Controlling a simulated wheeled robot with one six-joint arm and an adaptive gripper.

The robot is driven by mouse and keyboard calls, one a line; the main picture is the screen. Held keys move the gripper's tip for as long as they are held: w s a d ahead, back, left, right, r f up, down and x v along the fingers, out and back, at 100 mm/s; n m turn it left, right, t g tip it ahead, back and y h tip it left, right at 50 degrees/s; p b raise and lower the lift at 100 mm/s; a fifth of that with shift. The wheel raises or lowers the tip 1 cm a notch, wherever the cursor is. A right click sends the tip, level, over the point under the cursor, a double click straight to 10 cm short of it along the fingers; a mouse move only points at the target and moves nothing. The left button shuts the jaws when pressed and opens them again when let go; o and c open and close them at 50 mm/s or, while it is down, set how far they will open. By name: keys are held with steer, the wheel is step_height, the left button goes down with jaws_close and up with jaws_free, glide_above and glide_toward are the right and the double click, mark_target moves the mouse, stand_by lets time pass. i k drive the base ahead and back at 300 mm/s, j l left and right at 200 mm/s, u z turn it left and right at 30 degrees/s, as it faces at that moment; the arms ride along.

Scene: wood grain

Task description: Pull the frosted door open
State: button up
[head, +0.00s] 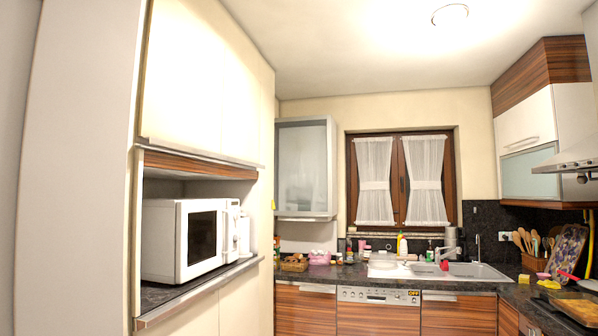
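A tall wall cabinet with a frosted glass door (303,168) in a grey metal frame hangs on the back wall, left of the window. Its door looks shut, and blurred shapes show through the glass. A second frosted panel (531,173), wide and low, sits under a white cupboard front on the right wall and also looks shut. I cannot tell which one the task means. My gripper is not in view.
A white microwave (190,238) stands in a niche of the tall cream cupboard (205,80) at the left. A dark counter with a sink (470,270) runs below the window. Bottles, baskets and utensils crowd the counter. The floor is out of view.

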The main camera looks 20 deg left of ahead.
mark_target(303, 145)
steer(key=i+u, duration=0.15)
steer(key=u, duration=0.2)
steer(key=i, duration=1.7)
steer(key=i+l, duration=0.1)
steer(key=i, duration=1.6)
steer(key=i+u, duration=0.4)
steer(key=i, duration=0.5)
steer(key=i+l+u, duration=0.15)
steer(key=i+u, duration=0.2)
steer(key=i, duration=0.5)
